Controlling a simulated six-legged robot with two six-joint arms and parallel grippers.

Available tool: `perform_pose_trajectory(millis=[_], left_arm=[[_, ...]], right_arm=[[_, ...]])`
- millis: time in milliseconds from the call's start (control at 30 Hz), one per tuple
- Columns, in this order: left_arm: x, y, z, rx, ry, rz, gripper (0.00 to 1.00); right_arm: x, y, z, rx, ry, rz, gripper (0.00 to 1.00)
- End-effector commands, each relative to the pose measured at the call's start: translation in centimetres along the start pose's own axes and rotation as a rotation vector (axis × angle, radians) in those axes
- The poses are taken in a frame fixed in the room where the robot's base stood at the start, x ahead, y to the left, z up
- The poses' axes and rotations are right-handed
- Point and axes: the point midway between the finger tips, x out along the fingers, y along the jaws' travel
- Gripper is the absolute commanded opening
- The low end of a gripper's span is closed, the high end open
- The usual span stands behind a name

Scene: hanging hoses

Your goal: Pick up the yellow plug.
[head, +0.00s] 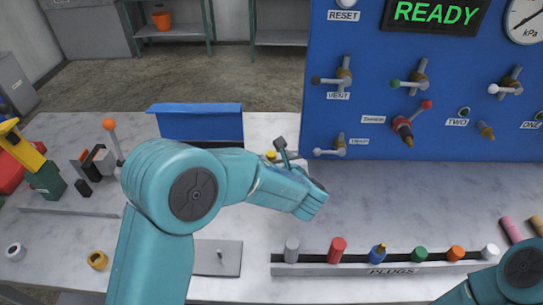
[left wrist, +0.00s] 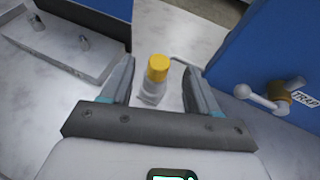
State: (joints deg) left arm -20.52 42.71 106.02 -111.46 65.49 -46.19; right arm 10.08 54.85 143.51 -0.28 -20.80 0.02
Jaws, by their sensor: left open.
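The yellow plug (left wrist: 158,69) has a yellow top on a pale, shiny lower body. It stands upright on the pale bench in the left wrist view, between the two fingers of my left gripper (left wrist: 160,76) with a gap on each side. In the head view only a bit of its yellow top (head: 271,155) shows past my left arm, beside my left gripper (head: 283,155). My left gripper is open and holds nothing. My right gripper is out of view; only part of that arm shows at bottom right.
A blue panel (head: 455,60) with valves and levers rises at the right, close to my left gripper. A rack labelled PLUGS (head: 350,269) holds several coloured plugs at the front. A blue bin (head: 196,121) stands behind my left arm. A grey block (head: 218,258) lies near the front.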

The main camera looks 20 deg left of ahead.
Motion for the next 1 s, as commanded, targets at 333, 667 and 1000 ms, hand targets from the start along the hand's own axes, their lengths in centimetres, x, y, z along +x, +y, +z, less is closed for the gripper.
perform_pose_trajectory(millis=[333,667,1000], left_arm=[[3.8,-0.1,0.0,0.001,0.002,0.001,0.60],[7.5,-0.2,-0.2,0.001,-0.001,-0.001,0.60],[7.4,-0.2,-0.2,0.001,0.000,-0.001,0.05]], right_arm=[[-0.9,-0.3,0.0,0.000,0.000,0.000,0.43],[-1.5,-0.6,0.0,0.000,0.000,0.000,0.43],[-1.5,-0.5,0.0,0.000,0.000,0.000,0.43]])
